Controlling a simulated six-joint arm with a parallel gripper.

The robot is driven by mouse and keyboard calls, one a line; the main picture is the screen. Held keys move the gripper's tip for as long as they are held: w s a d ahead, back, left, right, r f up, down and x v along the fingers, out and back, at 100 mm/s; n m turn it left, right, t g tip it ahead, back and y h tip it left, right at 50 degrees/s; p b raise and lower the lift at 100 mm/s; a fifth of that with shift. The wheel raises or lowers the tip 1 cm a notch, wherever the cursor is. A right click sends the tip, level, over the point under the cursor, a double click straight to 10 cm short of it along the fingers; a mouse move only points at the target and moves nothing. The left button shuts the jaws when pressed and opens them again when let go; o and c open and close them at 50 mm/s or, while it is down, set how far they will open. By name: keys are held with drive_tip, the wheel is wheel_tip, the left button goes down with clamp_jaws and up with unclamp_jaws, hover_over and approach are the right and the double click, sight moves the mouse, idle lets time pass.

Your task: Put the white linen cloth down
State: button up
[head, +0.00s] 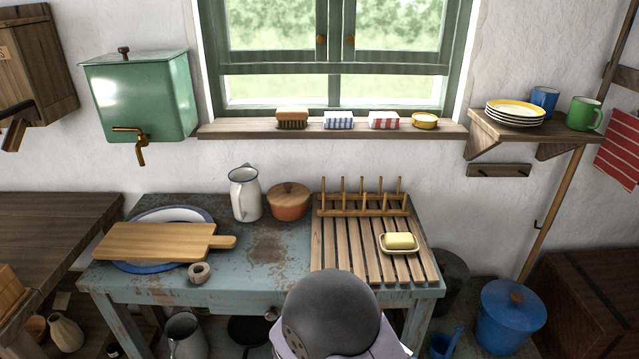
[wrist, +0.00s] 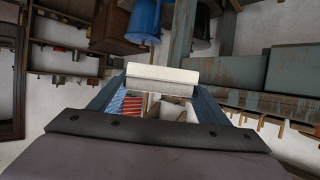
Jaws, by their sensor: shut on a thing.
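The white linen cloth (wrist: 162,74) shows in the wrist view as a pale folded strip across the jaws. My gripper (wrist: 160,84) is shut on it, with one blue-grey finger at each end of the strip. In the head view a dark round part of my arm covers the bottom middle, and the jaws are hidden behind it. Pale edges show on both sides of that part; I cannot tell if they are cloth.
A worn blue table (head: 250,285) carries a slatted rack (head: 330,245) with a butter dish (head: 398,243), a white jug (head: 245,195), an orange pot (head: 289,202) and a cutting board (head: 160,242). A blue bin (head: 510,318) and a wooden chest (head: 590,300) stand at right.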

wheel_tip(320, 180, up, 9)
drive_tip(key=p, duration=1.2)
drive_tip(key=shift+a, duration=0.1)
drive_tip(key=shift+w+a+f, duration=0.1)
drive_tip(key=shift+w+a, duration=0.05)
drive_tip(key=shift+w, duration=0.2)
drive_tip(key=w+a+n+t+y, duration=0.1)
drive_tip(key=w+a+n, duration=0.1)
drive_tip(key=w+a, duration=0.2)
drive_tip(key=w+a+n+t+y+b, duration=0.1)
drive_tip(key=w+a+n+y, duration=0.1)
drive_tip(key=w+a, duration=0.3)
drive_tip(key=w+a+n+t+y, duration=0.1)
drive_tip(key=w+a+t+y, duration=0.1)
drive_tip(key=w+a, duration=0.3)
drive_tip(key=shift+w+a+n, duration=0.15)
drive_tip(key=shift+a+n, duration=0.2)
drive_tip(key=shift+n, duration=0.05)
drive_tip(key=w+a+r+n+y+b, duration=0.1)
drive_tip(key=w+a+r+n+y, duration=0.1)
drive_tip(key=w+a+n+y, duration=0.6)
drive_tip(key=w+a+r+n+y+b, duration=0.2)
drive_tip(key=w+a+y, duration=0.2)
drive_tip(key=a, duration=0.7)
drive_tip(key=w+d+n+g+y+b, duration=0.1)
drive_tip(key=w+d+n+y, duration=0.1)
drive_tip(key=w, duration=0.4)
drive_tip(key=shift+w+d+g, duration=0.3)
drive_tip(key=shift+d, duration=0.1)
